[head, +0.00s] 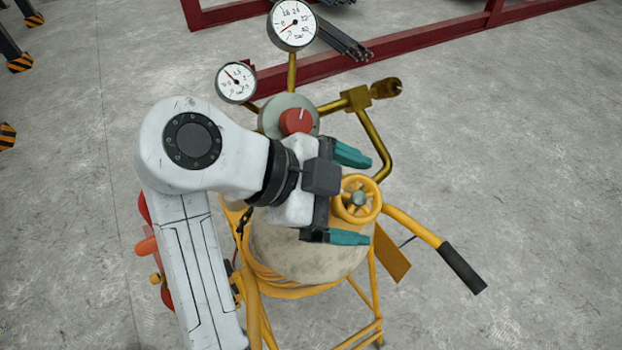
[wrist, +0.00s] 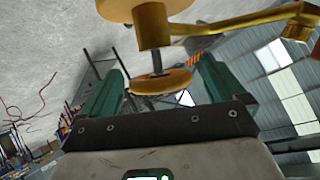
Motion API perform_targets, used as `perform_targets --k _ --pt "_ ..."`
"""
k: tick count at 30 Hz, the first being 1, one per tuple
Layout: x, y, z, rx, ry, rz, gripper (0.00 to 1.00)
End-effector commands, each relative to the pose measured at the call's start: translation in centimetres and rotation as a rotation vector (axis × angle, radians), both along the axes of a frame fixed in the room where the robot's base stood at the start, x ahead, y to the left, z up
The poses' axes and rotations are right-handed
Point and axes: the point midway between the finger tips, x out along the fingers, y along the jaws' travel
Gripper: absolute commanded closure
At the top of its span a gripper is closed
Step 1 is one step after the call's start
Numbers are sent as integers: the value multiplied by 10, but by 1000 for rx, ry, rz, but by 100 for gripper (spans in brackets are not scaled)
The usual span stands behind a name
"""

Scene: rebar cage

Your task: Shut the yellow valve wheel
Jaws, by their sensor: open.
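The yellow valve wheel (head: 373,209) is a small spoked handwheel with a grey-green hub, on the right side of the cylinder's top in the head view. My gripper (head: 352,197) is open, with one teal finger above the wheel and one below it in the picture. In the wrist view the wheel (wrist: 162,82) shows nearly edge-on between the two fingers of my gripper (wrist: 160,68), with visible gaps at both sides. Its short stem runs up to a brass valve body (wrist: 152,25). The fingers do not appear to touch the wheel.
Two pressure gauges (head: 294,24) (head: 237,83) and a red knob (head: 296,121) stand behind my gripper. A brass pipe (head: 376,143) curves close by the upper finger. A yellow handle with a black grip (head: 462,268) sticks out right. Open concrete floor lies further right.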

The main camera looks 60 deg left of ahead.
Motion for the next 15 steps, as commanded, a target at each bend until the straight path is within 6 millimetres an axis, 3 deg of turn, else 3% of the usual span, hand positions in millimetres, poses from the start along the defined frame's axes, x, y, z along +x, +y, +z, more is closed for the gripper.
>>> perform_targets --k 9,15 --pt "-41 18 30 2 3 4 4" --pt "-58 25 44 -1 2 3 4"
